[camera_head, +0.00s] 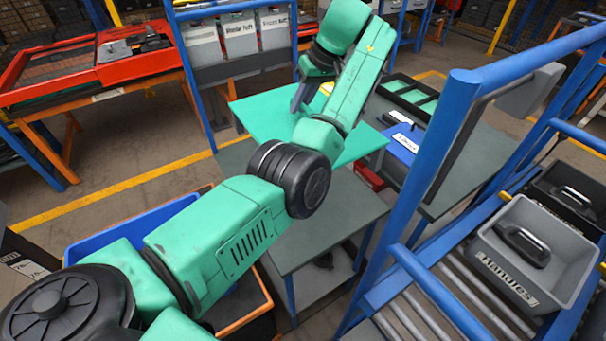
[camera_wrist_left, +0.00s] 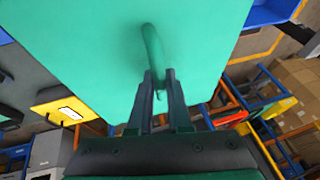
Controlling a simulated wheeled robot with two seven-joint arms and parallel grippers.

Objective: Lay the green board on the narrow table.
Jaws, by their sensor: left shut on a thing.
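The green board (camera_head: 262,112) is a flat sheet with a curved green handle, seen close in the left wrist view (camera_wrist_left: 90,45). My left gripper (camera_head: 299,100) is shut on this handle (camera_wrist_left: 152,48); its two dark fingers show in the left wrist view (camera_wrist_left: 160,88). In the head view the board lies across the far part of the narrow table (camera_head: 330,205), a grey top on blue legs, and sticks out past its left side. My arm hides part of the board. I cannot tell how much gap is under it. My right gripper is not in view.
A blue box (camera_head: 403,142) and a black tray (camera_head: 408,95) with green pieces stand right of the board. A small red box (camera_head: 369,176) is beside them. A blue frame (camera_head: 425,150) rises at right, near a grey handle bin (camera_head: 535,250). The narrow table's near part is bare.

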